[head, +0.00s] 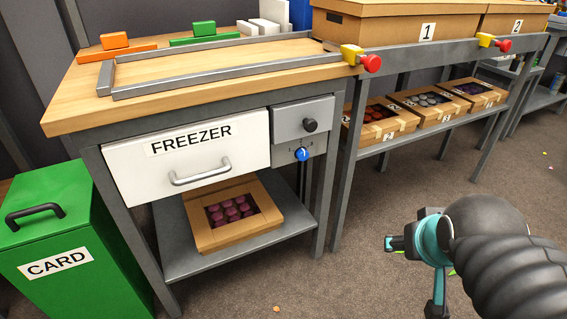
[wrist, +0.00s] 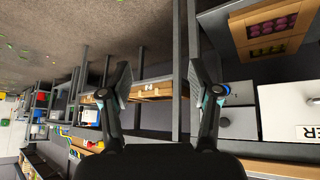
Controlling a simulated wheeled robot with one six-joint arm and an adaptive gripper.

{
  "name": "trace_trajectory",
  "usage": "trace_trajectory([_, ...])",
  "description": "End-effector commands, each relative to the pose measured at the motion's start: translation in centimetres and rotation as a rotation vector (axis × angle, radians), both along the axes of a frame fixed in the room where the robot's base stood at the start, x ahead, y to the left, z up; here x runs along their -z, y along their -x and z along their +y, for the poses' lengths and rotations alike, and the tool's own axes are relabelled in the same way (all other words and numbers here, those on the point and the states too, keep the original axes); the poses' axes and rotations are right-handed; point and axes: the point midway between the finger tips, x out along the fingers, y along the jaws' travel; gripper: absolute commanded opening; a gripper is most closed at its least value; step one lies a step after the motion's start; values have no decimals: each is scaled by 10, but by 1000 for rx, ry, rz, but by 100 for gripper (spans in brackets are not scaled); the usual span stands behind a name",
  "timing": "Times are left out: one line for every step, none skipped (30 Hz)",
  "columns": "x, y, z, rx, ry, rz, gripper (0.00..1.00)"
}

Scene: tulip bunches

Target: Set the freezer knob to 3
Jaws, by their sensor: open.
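The freezer knob (head: 302,154) is a small blue dial with a light pointer mark that looks roughly upward. It sits below a grey drawer front, right of the white FREEZER drawer (head: 187,156). Faint marks surround the dial, too small to read. My gripper (head: 413,275) is at the lower right of the head view, well apart from the knob. In the wrist view my gripper (wrist: 163,70) has its two fingers spread wide with nothing between them.
A black round handle (head: 310,125) sticks out just above the knob. A tray of dark pink items (head: 213,238) lies on the shelf below. A green CARD bin (head: 62,238) stands left. Red buttons (head: 371,63) edge the benches.

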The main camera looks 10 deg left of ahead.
Motion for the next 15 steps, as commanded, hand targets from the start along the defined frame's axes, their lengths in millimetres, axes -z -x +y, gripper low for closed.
trace_trajectory([10,-18,-4,-5,20,-37,62])
trace_trajectory([12,-30,-5,-10,35,-70,62])
trace_trajectory([14,-47,-7,-23,54,-116,62])
trace_trajectory([16,-60,-8,-34,69,-152,62])
trace_trajectory([18,-73,-8,-47,81,-187,62])
trace_trajectory([20,-89,-7,-68,96,-235,62])
trace_trajectory([22,-101,-6,-84,105,-270,62])
trace_trajectory([24,-112,-4,-103,114,-305,62])
trace_trajectory([26,-127,-1,-131,122,-353,62])
trace_trajectory([28,-137,3,-152,126,-388,62])
trace_trajectory([30,-147,7,-174,125,-422,62])
trace_trajectory([33,-159,12,-203,129,-468,62])
trace_trajectory([35,-168,16,-227,128,-502,62])
trace_trajectory([37,-176,21,-252,125,-535,62])
trace_trajectory([41,-186,29,-289,119,-580,62])
